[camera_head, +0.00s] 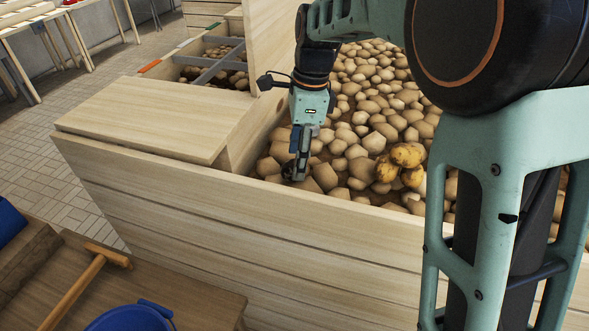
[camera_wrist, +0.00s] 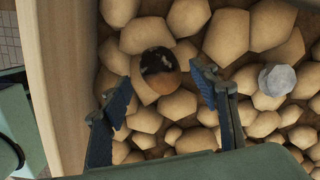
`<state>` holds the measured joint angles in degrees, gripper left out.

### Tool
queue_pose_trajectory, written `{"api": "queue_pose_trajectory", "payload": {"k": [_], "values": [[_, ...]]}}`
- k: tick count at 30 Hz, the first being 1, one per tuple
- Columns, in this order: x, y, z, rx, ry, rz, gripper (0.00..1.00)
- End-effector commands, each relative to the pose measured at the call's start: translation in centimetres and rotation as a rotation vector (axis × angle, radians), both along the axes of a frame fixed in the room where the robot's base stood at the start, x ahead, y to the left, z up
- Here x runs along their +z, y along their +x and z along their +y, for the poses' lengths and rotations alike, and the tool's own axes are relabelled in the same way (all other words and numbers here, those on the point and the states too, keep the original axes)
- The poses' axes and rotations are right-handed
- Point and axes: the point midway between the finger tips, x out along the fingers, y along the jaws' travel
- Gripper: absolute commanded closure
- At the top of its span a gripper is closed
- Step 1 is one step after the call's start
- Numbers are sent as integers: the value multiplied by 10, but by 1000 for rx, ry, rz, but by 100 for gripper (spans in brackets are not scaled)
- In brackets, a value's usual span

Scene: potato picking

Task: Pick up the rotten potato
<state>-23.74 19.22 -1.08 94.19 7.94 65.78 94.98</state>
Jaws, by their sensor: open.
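The rotten potato (camera_wrist: 160,70), brown with black and pale patches, lies on the heap of tan potatoes in the wrist view. My gripper (camera_wrist: 162,88) is open, with one blue-black finger on each side of the rotten potato's near side. The fingers appear apart from it; the exact height gap is hard to judge. In the head view my gripper (camera_head: 298,170) points down into the left end of the potato crate (camera_head: 220,190), close to its front wall. There I cannot clearly tell the rotten potato from the dark fingers.
A grey stone-like lump (camera_wrist: 277,80) lies right of the gripper. Yellowish spotted potatoes (camera_head: 407,155) lie farther right in the crate. The crate wall (camera_wrist: 50,80) is close on the left. A divided bin (camera_head: 215,65) stands behind. A mallet (camera_head: 85,280) and blue bucket (camera_head: 130,318) are in front.

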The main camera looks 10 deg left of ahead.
Motion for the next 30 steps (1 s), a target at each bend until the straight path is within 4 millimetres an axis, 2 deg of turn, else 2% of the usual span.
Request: {"api": "queue_pose_trajectory", "payload": {"k": [3,6,14,26,30], "values": [[-19,-1,3,0,-1,4,45],[-27,-2,4,0,0,2,45],[-30,-1,5,0,0,0,45],[-29,-1,4,0,0,0,88],[-29,-1,4,0,0,0,90]]}}
